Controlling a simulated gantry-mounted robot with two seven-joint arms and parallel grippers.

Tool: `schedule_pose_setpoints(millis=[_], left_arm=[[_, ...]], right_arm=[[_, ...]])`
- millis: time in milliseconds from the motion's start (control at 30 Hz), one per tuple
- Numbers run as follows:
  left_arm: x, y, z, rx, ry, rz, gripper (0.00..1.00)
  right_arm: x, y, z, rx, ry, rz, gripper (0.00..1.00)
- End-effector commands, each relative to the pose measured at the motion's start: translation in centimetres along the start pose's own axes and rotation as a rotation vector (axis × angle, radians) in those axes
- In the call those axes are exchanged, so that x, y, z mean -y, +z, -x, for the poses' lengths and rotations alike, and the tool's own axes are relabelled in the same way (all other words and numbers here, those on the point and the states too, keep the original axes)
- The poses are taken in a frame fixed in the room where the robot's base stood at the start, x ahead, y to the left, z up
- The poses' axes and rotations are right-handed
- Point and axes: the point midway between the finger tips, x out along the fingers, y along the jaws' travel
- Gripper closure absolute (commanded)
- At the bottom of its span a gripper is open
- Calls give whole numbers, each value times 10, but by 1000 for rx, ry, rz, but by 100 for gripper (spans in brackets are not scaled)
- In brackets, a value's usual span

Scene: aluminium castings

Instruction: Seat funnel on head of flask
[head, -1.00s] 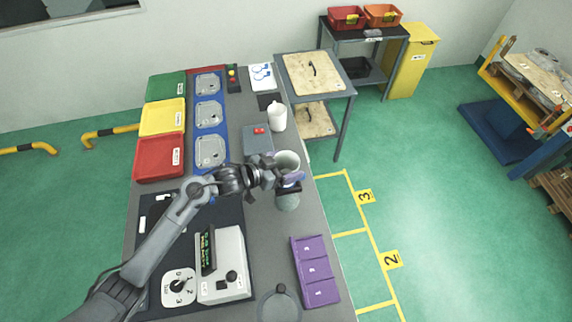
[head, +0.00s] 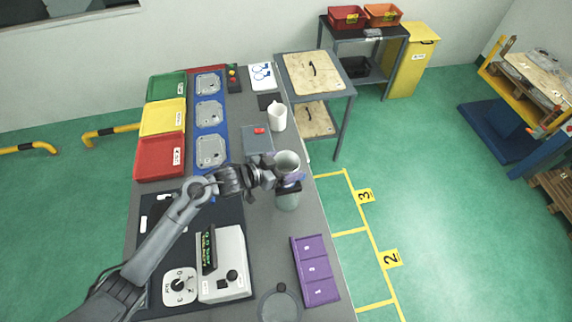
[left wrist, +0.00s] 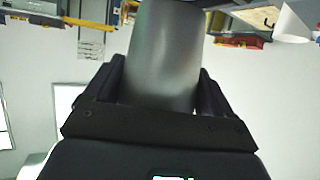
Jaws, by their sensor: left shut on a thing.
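My left gripper (head: 284,182) is shut across a grey, smooth, roughly cylindrical piece. In the left wrist view this piece (left wrist: 165,60) stands between the two dark fingers and runs out of the top of the picture. In the head view a grey, open-mouthed part (head: 287,161) shows just behind the fingers, and a grey rounded part (head: 287,201) shows just in front. The fingers hide how these parts meet, so I cannot tell which is funnel or flask. My right gripper is not in view.
A white jug (head: 277,118) and a grey box with a red button (head: 257,138) stand farther back on the bench. The bench's right edge is close to the gripper.

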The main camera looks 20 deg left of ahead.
Motion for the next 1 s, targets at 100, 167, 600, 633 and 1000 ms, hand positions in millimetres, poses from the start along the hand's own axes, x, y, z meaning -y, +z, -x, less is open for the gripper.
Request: schedule_pose_setpoints(millis=[100,167,600,633,1000], left_arm=[[0,-1,0,-1,0,0,50],[0,-1,0,-1,0,0,50],[0,-1,0,-1,0,-1,50],[0,0,0,-1,0,-1,50],[0,1,0,-1,0,0,50]], right_arm=[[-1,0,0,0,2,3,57],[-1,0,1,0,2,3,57],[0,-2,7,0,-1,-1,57],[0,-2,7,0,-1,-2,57],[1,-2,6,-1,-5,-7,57]])
